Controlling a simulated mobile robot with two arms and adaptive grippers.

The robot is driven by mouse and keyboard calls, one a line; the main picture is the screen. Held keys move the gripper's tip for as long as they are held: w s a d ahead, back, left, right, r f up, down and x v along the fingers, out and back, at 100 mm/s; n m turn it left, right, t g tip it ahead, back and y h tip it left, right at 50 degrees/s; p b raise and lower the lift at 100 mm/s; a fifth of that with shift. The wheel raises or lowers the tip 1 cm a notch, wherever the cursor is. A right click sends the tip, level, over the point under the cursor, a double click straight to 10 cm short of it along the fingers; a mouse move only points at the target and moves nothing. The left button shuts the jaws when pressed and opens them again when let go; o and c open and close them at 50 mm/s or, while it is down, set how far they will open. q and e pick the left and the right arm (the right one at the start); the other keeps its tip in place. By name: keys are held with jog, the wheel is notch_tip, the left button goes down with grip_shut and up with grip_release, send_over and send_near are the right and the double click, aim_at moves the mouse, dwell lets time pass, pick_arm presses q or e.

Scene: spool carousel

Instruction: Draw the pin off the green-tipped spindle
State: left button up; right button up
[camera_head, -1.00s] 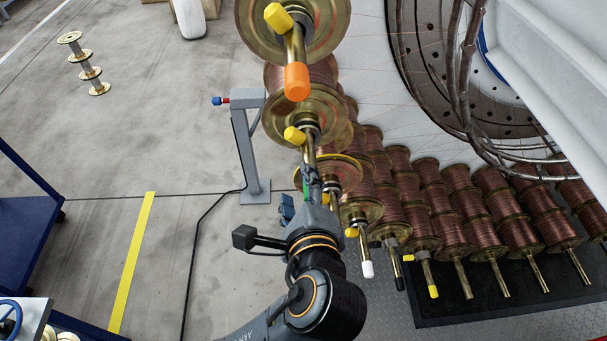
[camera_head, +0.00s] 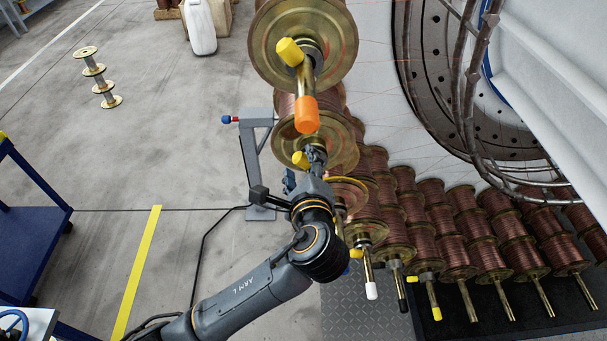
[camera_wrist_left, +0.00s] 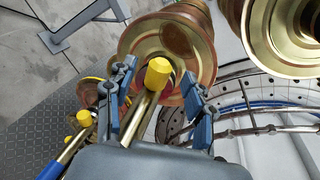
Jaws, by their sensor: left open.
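The yellow pin (camera_head: 299,159) sits crosswise on the second spindle, in front of its spool (camera_head: 293,137). Its yellow head (camera_wrist_left: 158,73) also shows in the left wrist view, with the brass spindle (camera_wrist_left: 136,120) running below it. The spindle's green tip is hidden behind my gripper. My left gripper (camera_head: 316,156) is open at this spindle. In the left wrist view its blue-grey fingers (camera_wrist_left: 159,80) stand on either side of the pin head, with gaps visible. My right gripper is not in view.
Above is the orange-tipped spindle (camera_head: 306,114) with its own yellow pin (camera_head: 289,51). Below, a blue-tipped spindle (camera_wrist_left: 50,171) has another pin (camera_wrist_left: 84,118). A grey stand (camera_head: 256,155) is to the left. White-tipped (camera_head: 371,290) and black-tipped (camera_head: 403,304) spindles lie lower right.

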pick_arm(q)
jog(key=shift+w+f, duration=0.15)
jog(key=shift+w, duration=0.3)
grip_shut()
jog(key=shift+a+r+p, duration=0.3)
jog(key=shift+r+p, duration=0.25)
jog(key=shift+p, duration=0.25)
jog(key=a+r+m+p, duration=0.1)
jog(key=a+r+p, duration=0.3)
jog(key=p, duration=0.4)
jog(key=shift+a+r+y, duration=0.15)
jog(key=shift+r+y, duration=0.25)
jog(key=shift+r, duration=0.1)
